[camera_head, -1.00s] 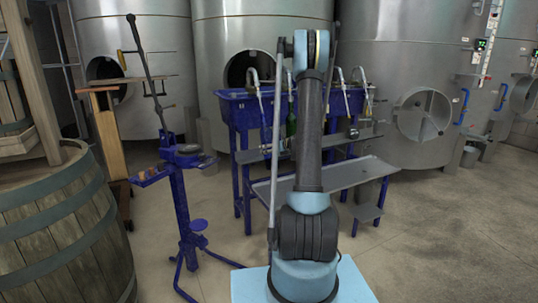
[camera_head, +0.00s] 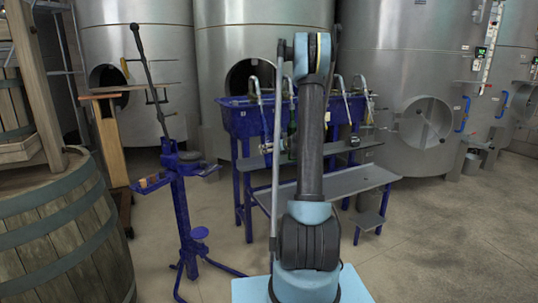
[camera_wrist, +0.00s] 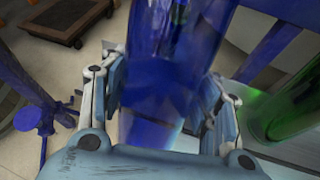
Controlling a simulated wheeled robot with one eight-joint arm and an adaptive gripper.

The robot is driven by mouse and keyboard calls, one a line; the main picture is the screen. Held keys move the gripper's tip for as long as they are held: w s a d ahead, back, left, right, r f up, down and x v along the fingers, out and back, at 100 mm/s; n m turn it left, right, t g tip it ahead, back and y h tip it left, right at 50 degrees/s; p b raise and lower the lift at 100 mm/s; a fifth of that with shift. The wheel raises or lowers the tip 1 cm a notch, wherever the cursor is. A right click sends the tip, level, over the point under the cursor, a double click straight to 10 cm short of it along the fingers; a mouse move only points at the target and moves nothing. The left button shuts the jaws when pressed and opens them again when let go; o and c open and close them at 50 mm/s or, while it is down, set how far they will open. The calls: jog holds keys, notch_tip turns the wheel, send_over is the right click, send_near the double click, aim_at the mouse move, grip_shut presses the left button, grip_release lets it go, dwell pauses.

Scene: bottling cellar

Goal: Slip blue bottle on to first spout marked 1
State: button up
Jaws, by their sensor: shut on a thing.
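My gripper (camera_wrist: 163,105) is shut on the blue bottle (camera_wrist: 165,60), with one finger on each side of it in the wrist view. The bottle's top runs out of that frame, so its mouth is hidden. In the head view my arm hides most of the gripper and bottle, in front of the blue filler (camera_head: 240,118). Several curved metal spouts rise along the filler; the leftmost visible one (camera_head: 256,86) is left of my arm. No number is readable. I cannot tell whether the bottle touches a spout.
A green bottle (camera_wrist: 290,115) stands close to the right of my gripper; it also shows at the filler in the head view (camera_head: 291,122). A grey shelf (camera_head: 350,180) lies below. A blue capper stand (camera_head: 182,205) and a barrel (camera_head: 55,230) are left; the right floor is clear.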

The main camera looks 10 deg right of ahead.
aim_at(267, 140)
jog(key=shift+w+a+r, duration=0.1)
jog(key=shift+w+r, duration=0.2)
jog(key=shift+r, duration=0.4)
jog(key=shift+w+a+r, duration=0.1)
jog(key=shift+w+r, duration=0.25)
jog(key=shift+r, duration=0.4)
jog(key=shift+w+a+r, duration=0.1)
jog(key=shift+w+r, duration=0.2)
jog(key=shift+r, duration=0.4)
jog(key=shift+w+a+f+t+y, duration=0.2)
jog(key=shift+w+f+t, duration=0.15)
jog(key=shift+w+f, duration=0.25)
jog(key=shift+w+a+f+t+y, duration=0.15)
jog(key=shift+w+f+t, duration=0.25)
jog(key=shift+w, duration=0.25)
jog(key=shift+w+a+f+n+t+y, duration=0.2)
jog(key=shift+w+f+t, duration=0.25)
jog(key=shift+w, duration=0.4)
jog(key=shift+w+a+f+n+t+y, duration=0.1)
jog(key=shift+w+a+f+t, duration=0.3)
jog(key=shift+w, duration=0.4)
jog(key=shift+d, duration=0.1)
jog(key=shift+s+f, duration=0.1)
jog(key=shift+f, duration=0.85)
jog(key=o, duration=1.5)
